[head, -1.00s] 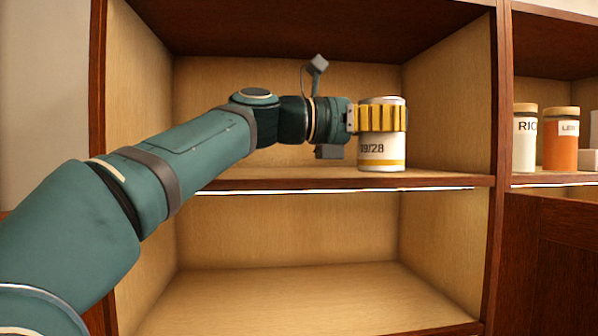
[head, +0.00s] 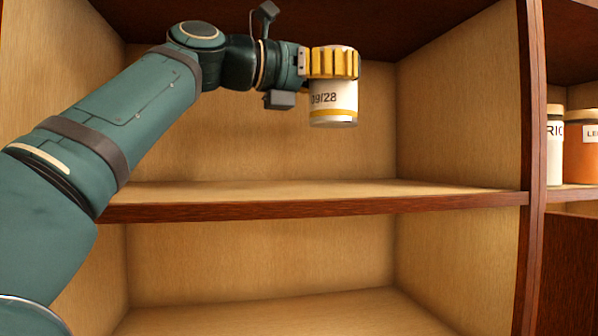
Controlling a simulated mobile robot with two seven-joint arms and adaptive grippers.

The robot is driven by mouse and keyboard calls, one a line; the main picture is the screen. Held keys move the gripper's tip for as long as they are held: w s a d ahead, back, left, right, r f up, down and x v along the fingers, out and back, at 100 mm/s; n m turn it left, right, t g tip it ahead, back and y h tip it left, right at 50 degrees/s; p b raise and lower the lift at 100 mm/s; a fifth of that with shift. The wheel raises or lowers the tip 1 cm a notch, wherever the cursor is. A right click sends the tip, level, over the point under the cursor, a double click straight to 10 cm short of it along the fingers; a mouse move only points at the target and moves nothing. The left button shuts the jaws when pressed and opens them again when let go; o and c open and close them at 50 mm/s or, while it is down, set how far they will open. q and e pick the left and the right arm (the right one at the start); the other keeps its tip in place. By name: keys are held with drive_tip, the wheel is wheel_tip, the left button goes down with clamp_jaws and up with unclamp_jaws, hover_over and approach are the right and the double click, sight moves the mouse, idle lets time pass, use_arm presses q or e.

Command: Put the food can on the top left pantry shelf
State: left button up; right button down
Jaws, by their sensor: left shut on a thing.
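The food can (head: 333,105) is white with yellow bands and the print "09/28". It is upright at the upper middle of the head view. My left gripper (head: 333,63) is shut on it, with yellow fingers around its upper part. The can's underside shows well above the front edge of the upper-left pantry shelf (head: 420,192), with a clear gap between them. The shelf's visible surface is bare. My right gripper is not in view.
The wooden divider (head: 531,150) stands right of this bay. Beyond it, a RICE-type jar (head: 555,150) and an orange jar (head: 582,150) stand on the neighbouring shelf. The lower compartment (head: 270,265) looks empty. The bay's ceiling (head: 340,22) is close above my gripper.

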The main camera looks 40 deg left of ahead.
sight(333, 126)
use_arm(q)
drive_tip(key=f, duration=0.4)
drive_tip(key=shift+s+d, duration=0.2)
drive_tip(key=shift+a+f, duration=0.15)
drive_tip(key=shift+f, duration=2.55)
drive_tip(key=shift+f, duration=0.15)
drive_tip(key=o, duration=1.2)
drive_tip(key=b+v, duration=0.1)
drive_tip(key=v, duration=1.1)
